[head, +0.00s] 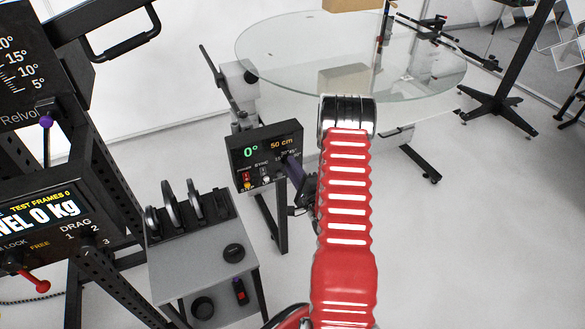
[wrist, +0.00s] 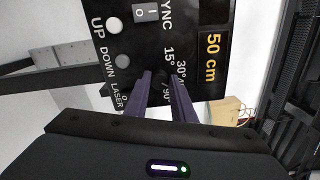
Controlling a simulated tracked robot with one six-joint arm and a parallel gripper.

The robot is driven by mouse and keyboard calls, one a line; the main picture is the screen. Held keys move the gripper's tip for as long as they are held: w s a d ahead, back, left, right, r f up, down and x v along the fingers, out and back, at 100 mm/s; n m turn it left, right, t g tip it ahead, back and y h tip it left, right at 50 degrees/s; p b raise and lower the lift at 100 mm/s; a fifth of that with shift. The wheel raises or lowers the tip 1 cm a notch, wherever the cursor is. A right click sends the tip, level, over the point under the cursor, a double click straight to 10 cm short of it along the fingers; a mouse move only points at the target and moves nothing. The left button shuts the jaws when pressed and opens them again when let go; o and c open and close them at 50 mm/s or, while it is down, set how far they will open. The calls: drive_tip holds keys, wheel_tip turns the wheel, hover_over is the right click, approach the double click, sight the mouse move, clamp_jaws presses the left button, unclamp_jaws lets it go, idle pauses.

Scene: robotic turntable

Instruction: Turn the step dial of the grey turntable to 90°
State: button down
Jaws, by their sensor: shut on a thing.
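The black control box (head: 240,158) of the turntable shows in the head view with a green 0° and an orange 50 cm. Its panel (wrist: 199,15) fills the top of the wrist view, printed SYNC, UP, DOWN, LASER, 15°, 30° and 90°. My gripper (head: 291,162) reaches the right side of the box. In the wrist view my gripper (wrist: 161,80) has its two dark purple fingers against the panel beside these angle marks, shut on the step dial. The dial is hidden between the fingers, so its pointer cannot be read.
A black rack (head: 95,170) with another display fills the left edge. White floor lies to the right.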

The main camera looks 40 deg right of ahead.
drive_tip(key=m, duration=0.8)
drive_tip(key=shift+s+d+f, duration=0.15)
idle(0.4)
drive_tip(key=c, duration=1.5)
unclamp_jaws()
drive_tip(key=v, duration=1.3)
drive_tip(key=shift+s+a, duration=0.3)
drive_tip(key=shift+a, duration=0.05)
